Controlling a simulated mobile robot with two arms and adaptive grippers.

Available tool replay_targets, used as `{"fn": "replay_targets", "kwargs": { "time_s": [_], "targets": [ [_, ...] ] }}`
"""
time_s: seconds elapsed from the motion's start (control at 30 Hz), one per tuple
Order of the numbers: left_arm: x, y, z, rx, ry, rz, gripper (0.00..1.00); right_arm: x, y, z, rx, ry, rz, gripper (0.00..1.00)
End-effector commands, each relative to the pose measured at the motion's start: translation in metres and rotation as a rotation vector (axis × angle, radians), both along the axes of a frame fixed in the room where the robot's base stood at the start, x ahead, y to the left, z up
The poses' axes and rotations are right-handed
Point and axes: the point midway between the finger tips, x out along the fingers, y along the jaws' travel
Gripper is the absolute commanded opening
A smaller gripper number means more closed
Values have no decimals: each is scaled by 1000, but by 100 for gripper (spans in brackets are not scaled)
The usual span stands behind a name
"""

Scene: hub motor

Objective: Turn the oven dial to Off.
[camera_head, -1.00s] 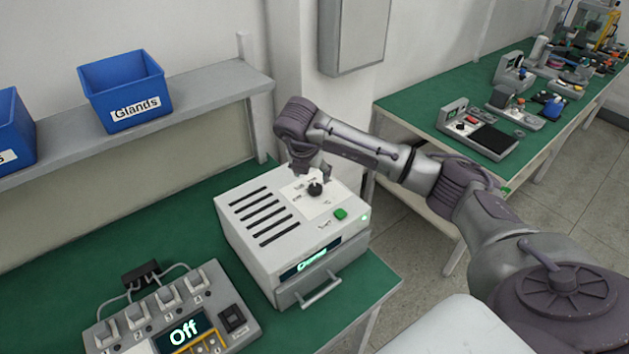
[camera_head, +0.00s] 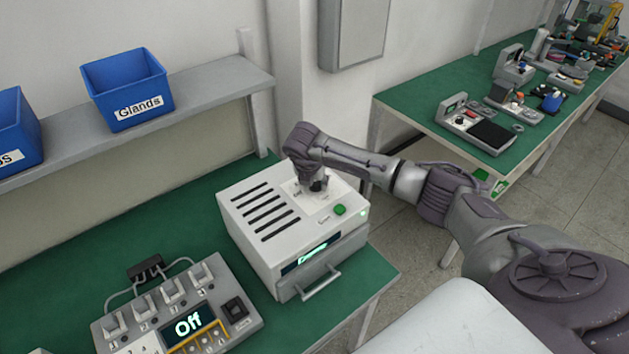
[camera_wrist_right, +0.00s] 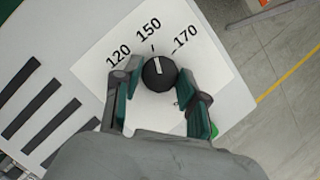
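The oven (camera_head: 292,228) is a white box with slots and a small lit display on its front. Its black dial (camera_wrist_right: 158,74) stands on a white label plate on the top. In the right wrist view the dial's white mark points up, near 150, with 120 to the left and 170 to the right. My right gripper (camera_wrist_right: 160,76) is down at the dial, one fingertip close on each side; I cannot tell whether they touch it. In the head view the gripper (camera_head: 316,184) partly hides the dial. My left gripper is not in view.
A green button (camera_head: 340,210) is on the oven top near the dial. A switch box (camera_head: 232,308) whose screen reads Off is at lower left. A blue Glands bin (camera_head: 127,88) sits on the shelf. A second green table (camera_head: 425,100) holds several devices.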

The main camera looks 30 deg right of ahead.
Motion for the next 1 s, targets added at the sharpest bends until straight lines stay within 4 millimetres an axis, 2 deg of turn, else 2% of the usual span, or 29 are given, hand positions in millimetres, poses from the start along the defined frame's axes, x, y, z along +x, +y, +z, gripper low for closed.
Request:
{"fn": "replay_targets", "kwargs": {
  "time_s": [0.03, 0.17, 0.2, 0.57, 1.0],
  "targets": [
    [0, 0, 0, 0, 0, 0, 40, 0, 0, 0, 0, 0, 0, 29],
    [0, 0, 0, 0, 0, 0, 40, 0, 0, 0, 0, 0, 0, 7],
    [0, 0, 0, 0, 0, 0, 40, 0, 0, 0, 1, -1, 0, 5],
    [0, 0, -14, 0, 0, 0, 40, -1, -1, -3, 1, -1, 77, 5],
    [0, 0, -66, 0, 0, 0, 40, -2, -4, -6, -1, -4, 441, 5]
  ]
}}
